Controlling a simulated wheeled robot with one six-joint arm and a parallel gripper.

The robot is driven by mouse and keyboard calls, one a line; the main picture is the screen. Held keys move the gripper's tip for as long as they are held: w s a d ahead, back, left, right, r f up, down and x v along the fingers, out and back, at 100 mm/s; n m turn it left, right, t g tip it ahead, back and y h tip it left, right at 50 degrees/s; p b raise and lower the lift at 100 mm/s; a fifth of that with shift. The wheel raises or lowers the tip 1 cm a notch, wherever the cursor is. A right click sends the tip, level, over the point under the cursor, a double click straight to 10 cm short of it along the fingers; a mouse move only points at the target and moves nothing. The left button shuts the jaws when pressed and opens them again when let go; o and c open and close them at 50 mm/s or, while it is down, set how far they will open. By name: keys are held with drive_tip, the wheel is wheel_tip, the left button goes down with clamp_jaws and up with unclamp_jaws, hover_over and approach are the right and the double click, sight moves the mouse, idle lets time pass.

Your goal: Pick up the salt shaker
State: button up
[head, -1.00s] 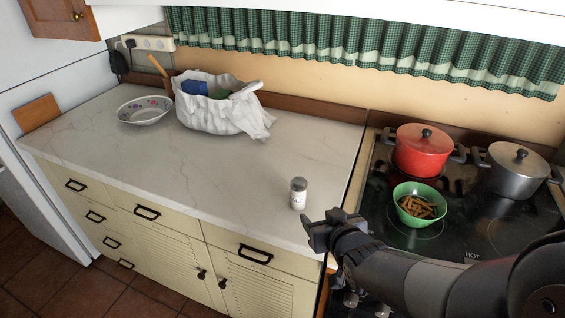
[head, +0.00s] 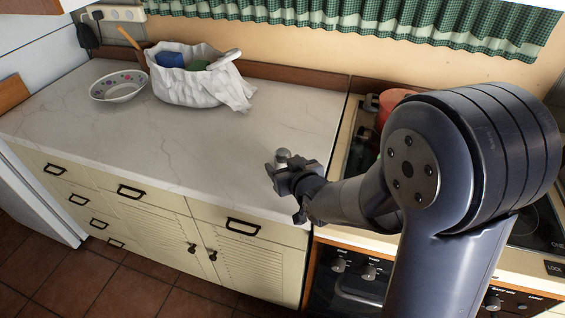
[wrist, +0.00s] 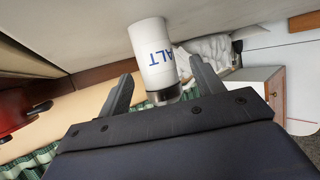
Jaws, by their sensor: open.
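The salt shaker (wrist: 153,55) is a white cylinder with blue lettering and a grey metal cap. It stands on the pale marble counter (head: 170,148) near the front right. In the head view only its cap (head: 283,155) shows; my gripper hides the rest. My gripper (head: 283,172) is over the counter's right part, at the shaker. In the wrist view my gripper (wrist: 162,88) is open, its two fingers on either side of the shaker's cap end.
A white bag (head: 190,88) with items in it and a patterned bowl (head: 118,86) stand at the back left of the counter. A red pot (head: 392,100) is on the stove to the right, partly behind my arm. The counter's middle is clear.

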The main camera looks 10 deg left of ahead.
drive_tip(key=shift+p+x, duration=0.4)
drive_tip(key=shift+x, duration=1.6)
drive_tip(key=shift+d, duration=0.1)
drive_tip(key=c, duration=1.1)
drive_tip(key=shift+c, duration=0.5)
drive_tip(key=shift+r, duration=0.15)
